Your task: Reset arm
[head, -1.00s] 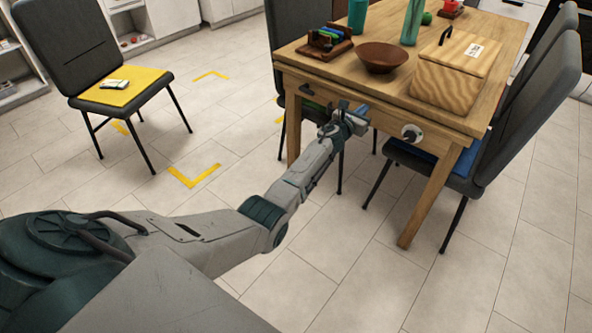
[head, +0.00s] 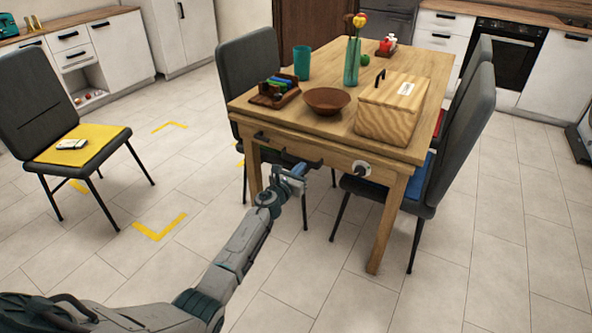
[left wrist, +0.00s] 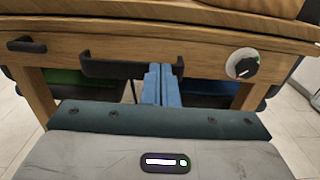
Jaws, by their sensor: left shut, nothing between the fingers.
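My left gripper (head: 297,171) is shut and empty, just in front of the wooden table's (head: 318,145) drawer front. In the left wrist view its blue fingers (left wrist: 161,84) are pressed together, in front of a dark bar handle (left wrist: 131,66). I cannot tell whether they touch the handle. My left arm reaches in from the bottom left of the head view. My right gripper is in neither view.
A white dial (head: 361,168) sits on the table front, right of the gripper. A bowl (head: 326,101), a wooden box (head: 392,110) and a teal cup (head: 302,62) stand on top. Dark chairs (head: 255,75) flank the table. Floor at front right is clear.

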